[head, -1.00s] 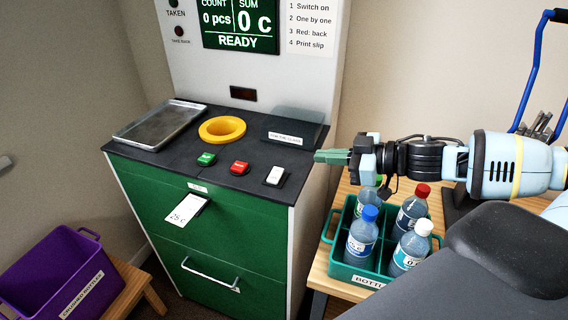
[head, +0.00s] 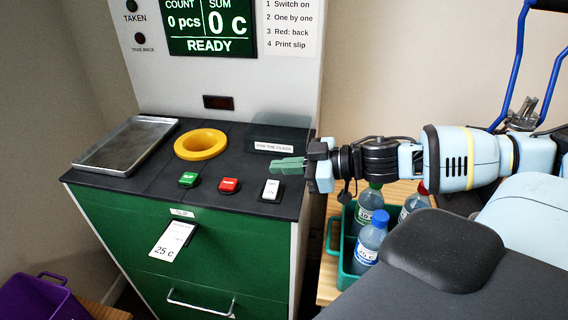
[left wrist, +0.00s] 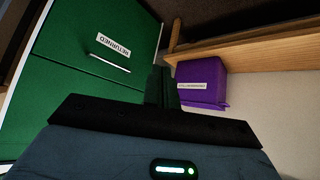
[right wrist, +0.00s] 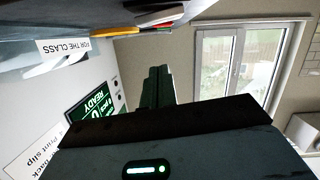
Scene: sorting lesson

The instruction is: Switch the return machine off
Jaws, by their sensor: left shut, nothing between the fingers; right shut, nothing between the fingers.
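The return machine (head: 100,222) is a green cabinet with a dark top and a white back panel. Its screen (head: 210,27) is lit and reads READY, 0 pcs, 0 c; the screen also shows in the right wrist view (right wrist: 92,108). A white rocker switch (head: 271,189) sits at the right of the top, beside a red button (head: 229,185) and a green button (head: 188,179). My right gripper (head: 278,166) is shut and empty, pointing left, just above and behind the switch in the picture. My left gripper (left wrist: 162,84) shows only in its wrist view, shut and empty, near the green drawer front.
A yellow ring (head: 201,144) and a metal tray (head: 126,145) are on the machine top. A 25 c slip (head: 171,243) hangs from its front. A teal bottle crate (head: 345,262) stands right, partly hidden by my arm. A purple bin (head: 40,297) stands lower left.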

